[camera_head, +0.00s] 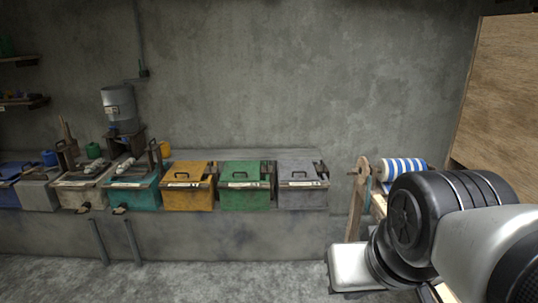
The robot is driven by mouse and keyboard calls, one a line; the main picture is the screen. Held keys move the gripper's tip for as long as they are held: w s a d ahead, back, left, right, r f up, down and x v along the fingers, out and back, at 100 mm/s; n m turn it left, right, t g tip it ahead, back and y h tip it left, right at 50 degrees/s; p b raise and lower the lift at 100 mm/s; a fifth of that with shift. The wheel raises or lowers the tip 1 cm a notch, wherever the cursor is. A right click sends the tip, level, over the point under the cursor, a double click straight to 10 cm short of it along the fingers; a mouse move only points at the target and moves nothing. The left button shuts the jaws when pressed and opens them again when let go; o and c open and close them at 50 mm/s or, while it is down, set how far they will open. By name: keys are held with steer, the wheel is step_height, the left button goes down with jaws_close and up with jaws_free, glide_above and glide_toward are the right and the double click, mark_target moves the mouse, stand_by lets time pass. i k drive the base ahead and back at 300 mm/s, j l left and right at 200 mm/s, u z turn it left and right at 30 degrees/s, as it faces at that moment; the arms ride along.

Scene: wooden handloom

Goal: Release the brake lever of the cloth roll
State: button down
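A blue and white striped cloth roll (403,167) shows at the right, behind my arm. A wooden post (359,200) with a rounded top stands at its left end. A small dark piece sticks out to the left near the top of the post; I cannot tell whether it is the brake lever. My arm's black and white links fill the lower right and hide much of the loom. My gripper is out of view.
A row of lidded boxes, among them a yellow box (188,190), a green box (245,190) and a grey box (302,190), stands along a concrete ledge (240,235). A large wooden panel (500,95) rises at the right. The floor (215,280) in front of the ledge is clear.

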mark_target(368, 190)
steer(key=i, duration=1.6)
steer(key=i+z, duration=0.2)
steer(key=i, duration=0.2)
steer(key=i+j+z, duration=0.2)
steer(key=i, duration=0.2)
steer(key=i+j+z, duration=0.15)
steer(key=i, duration=0.25)
steer(key=i+j+z, duration=0.2)
steer(key=i, duration=0.2)
